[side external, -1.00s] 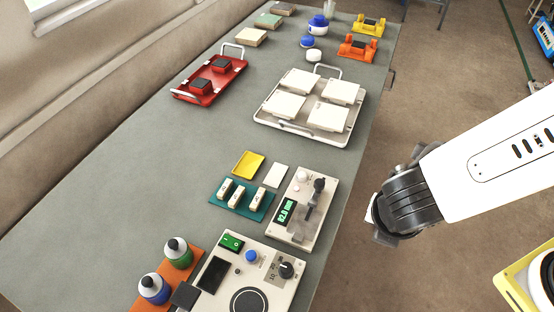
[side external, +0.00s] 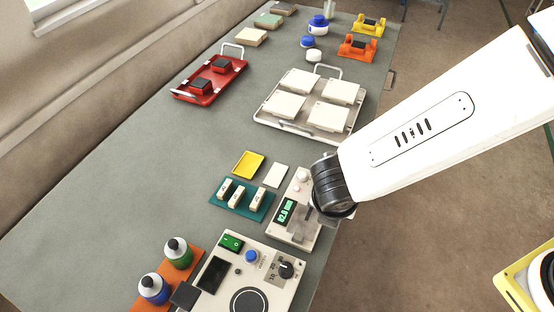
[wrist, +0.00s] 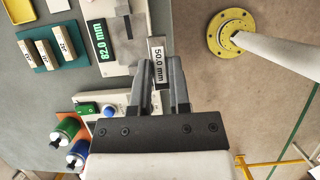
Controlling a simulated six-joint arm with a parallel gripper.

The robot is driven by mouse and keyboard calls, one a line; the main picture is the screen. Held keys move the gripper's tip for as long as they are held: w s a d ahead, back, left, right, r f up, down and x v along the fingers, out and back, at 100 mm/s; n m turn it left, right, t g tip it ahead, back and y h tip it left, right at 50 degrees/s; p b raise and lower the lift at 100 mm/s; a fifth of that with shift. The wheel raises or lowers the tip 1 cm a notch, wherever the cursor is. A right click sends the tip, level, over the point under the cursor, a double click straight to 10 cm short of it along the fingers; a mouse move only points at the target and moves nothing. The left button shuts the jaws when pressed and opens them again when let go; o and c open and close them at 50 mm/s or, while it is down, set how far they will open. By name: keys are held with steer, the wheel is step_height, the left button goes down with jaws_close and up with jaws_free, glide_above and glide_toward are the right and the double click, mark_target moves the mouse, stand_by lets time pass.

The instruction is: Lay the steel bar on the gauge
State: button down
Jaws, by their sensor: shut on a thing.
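The gauge is a pale box with a green display reading 82.0 mm; it stands near the table's right edge in the side external view (side external: 287,233) and at the top of the wrist view (wrist: 97,41). The steel bar (wrist: 157,50), marked 50.0 mm, is between my fingertips. My gripper (wrist: 159,64) is shut on it, beside the gauge's right side in the wrist view. In the side external view, my wrist hides part of the gauge, and the bar cannot be made out. I cannot tell the bar's height above the gauge.
A teal mat (side external: 215,204) with three labelled blocks lies left of the gauge. A yellow tray (side external: 248,164) and white card (side external: 276,175) lie behind. A control box (side external: 215,302) and two bottles (side external: 155,288) are in front. A white tray (side external: 262,112) with tiles stands farther back.

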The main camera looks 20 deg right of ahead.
glide_above(306, 220)
steer(key=s, duration=0.1)
steer(key=f, duration=0.5)
steer(key=shift+s+a+f, duration=0.15)
steer(key=shift+a+f, duration=0.1)
steer(key=shift+a, duration=0.05)
steer(key=shift+w+a+f, duration=0.15)
steer(key=shift+w+f, duration=0.05)
steer(key=shift+f, duration=1.6)
steer(key=shift+f, duration=0.1)
steer(key=c, duration=0.6)
jaws_free()
steer(key=v, duration=1.2)
